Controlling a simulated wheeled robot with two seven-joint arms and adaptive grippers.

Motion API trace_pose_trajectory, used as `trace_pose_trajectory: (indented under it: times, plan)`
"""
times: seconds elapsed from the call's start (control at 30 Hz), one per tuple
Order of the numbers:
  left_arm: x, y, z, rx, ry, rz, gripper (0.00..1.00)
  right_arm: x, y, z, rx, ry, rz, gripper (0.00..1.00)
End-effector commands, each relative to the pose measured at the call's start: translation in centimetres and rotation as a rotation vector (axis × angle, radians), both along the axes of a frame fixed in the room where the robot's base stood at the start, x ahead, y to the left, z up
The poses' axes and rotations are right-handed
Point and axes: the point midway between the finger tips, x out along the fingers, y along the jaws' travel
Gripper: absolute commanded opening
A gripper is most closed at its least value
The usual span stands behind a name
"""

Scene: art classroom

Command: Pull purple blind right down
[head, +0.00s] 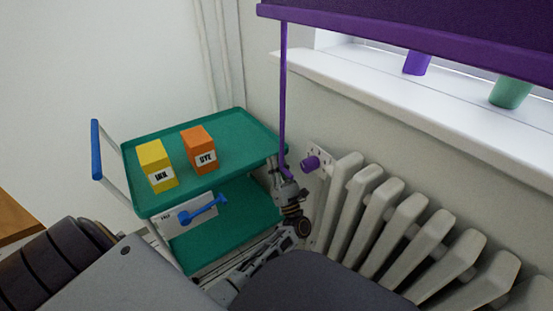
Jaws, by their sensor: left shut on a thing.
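The purple blind (430,30) hangs across the window at the top right, its lower edge above the sill. A long purple pull strap (283,90) drops from its left end, nearly straight down. My left gripper (287,184) is shut on the lower end of this strap, between the trolley's right corner and the radiator. The fingertips are small here and partly hidden by the strap. My right gripper is out of view.
A green two-shelf trolley (222,128) stands left of the gripper, very close to it. It carries a yellow box (157,165) and an orange box (199,150). A white radiator (400,215) with a purple knob (311,163) is close on the right. Purple and green pots stand on the windowsill (385,82).

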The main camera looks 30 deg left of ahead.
Motion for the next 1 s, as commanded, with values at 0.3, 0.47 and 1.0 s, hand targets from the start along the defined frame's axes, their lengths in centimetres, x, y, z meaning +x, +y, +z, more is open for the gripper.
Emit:
trace_pose_trajectory:
  times: [0.3, 0.47, 1.0]
  plan:
    - [0.2, -0.1, -3.8, 0.003, 0.009, 0.002, 0.0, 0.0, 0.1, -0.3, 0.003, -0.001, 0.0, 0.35]
    - [0.1, -0.1, -5.3, 0.002, 0.009, 0.001, 0.0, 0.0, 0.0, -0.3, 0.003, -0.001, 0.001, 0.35]
    - [0.0, -0.2, -6.6, 0.001, 0.014, -0.001, 0.2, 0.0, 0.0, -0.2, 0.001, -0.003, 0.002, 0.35]
